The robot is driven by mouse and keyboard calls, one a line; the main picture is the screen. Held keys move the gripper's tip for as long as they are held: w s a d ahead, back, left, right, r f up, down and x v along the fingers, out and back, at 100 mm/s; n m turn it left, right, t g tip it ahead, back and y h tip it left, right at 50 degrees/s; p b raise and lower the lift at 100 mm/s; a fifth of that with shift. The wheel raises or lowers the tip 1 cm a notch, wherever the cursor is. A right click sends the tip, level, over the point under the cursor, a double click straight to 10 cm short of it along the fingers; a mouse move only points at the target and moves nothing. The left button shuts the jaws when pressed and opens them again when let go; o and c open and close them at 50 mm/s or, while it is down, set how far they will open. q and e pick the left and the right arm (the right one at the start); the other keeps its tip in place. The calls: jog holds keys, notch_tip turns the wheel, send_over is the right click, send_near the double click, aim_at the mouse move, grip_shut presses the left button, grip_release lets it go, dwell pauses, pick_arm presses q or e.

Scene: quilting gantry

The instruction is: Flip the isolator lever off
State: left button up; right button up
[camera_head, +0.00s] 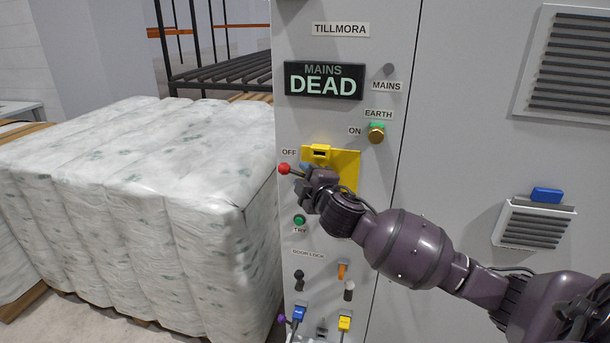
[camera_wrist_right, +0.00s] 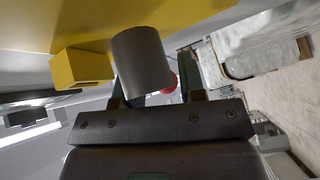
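The isolator lever (camera_head: 285,169) has a red ball knob and points left, just below the OFF label (camera_head: 289,152). Its yellow plate (camera_head: 346,160) is on the grey cabinet front. My right gripper (camera_head: 303,179) is at the lever, just right of the knob, with its fingers apart. In the right wrist view, the red knob (camera_wrist_right: 171,83) shows between the two fingers, partly behind a grey cylinder (camera_wrist_right: 142,62). I see a gap between the knob and the right-hand finger; the cylinder hides part of the other side. My left gripper is not in view.
The display (camera_head: 323,81) reads MAINS DEAD. A brass knob (camera_head: 376,135) sits by the ON label. A green button (camera_head: 299,220) and several plugs and pegs are below the lever. Wrapped bales (camera_head: 150,190) stand close on the left.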

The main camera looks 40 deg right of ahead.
jog(key=shift+w, duration=0.1)
jog(key=shift+c, duration=0.3)
grip_shut()
